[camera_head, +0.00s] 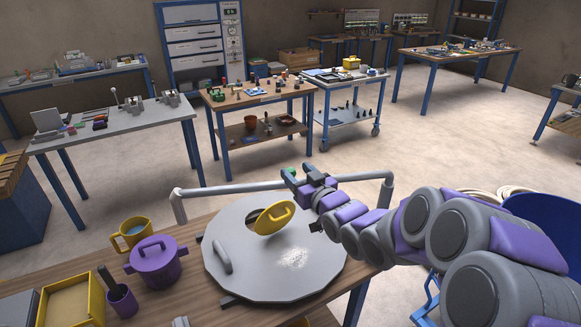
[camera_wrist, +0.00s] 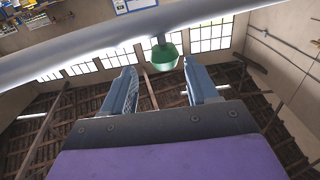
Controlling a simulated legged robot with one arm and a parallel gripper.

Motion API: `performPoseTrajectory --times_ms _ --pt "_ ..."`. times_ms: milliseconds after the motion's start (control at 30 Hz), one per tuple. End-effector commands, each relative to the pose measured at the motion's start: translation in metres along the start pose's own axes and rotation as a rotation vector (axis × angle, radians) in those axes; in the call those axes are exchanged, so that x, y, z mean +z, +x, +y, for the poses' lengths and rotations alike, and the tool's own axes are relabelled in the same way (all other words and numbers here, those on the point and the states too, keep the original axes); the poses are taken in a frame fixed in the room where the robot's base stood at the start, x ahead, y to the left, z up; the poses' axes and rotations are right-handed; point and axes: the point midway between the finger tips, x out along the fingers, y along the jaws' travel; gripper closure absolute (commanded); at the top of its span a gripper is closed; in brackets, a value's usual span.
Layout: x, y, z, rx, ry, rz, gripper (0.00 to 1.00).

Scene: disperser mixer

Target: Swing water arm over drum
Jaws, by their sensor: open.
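A grey pipe (camera_head: 235,188), which looks like the water arm, runs crosswise behind the drum lid (camera_head: 235,265), with a downturned end at left and right. The pipe also crosses the top of the wrist view (camera_wrist: 85,62). A small green cup-like part (camera_head: 291,171) is at the pipe's middle; in the wrist view it shows just below the pipe (camera_wrist: 165,58), between the fingers. My gripper (camera_head: 299,178) is open at the pipe's middle, its fingers (camera_wrist: 160,68) on either side of the green part. I cannot tell whether they touch it.
A purple pot (camera_head: 157,260), yellow mug (camera_head: 133,233), purple cup (camera_head: 121,300) and yellow box (camera_head: 72,303) stand on the wooden bench (camera_head: 190,224) at left. Open floor lies behind.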

Motion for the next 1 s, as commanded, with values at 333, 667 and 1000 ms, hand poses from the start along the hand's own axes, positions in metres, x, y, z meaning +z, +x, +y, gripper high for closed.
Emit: performPoseTrajectory --times_ms 333,667,1000 --pt "-0.001 0.040 0.000 0.000 -0.001 0.003 0.41" --pt "-0.002 0.044 0.002 0.002 0.001 0.002 0.41" --pt "-0.001 0.045 0.000 0.001 0.000 0.000 0.66"
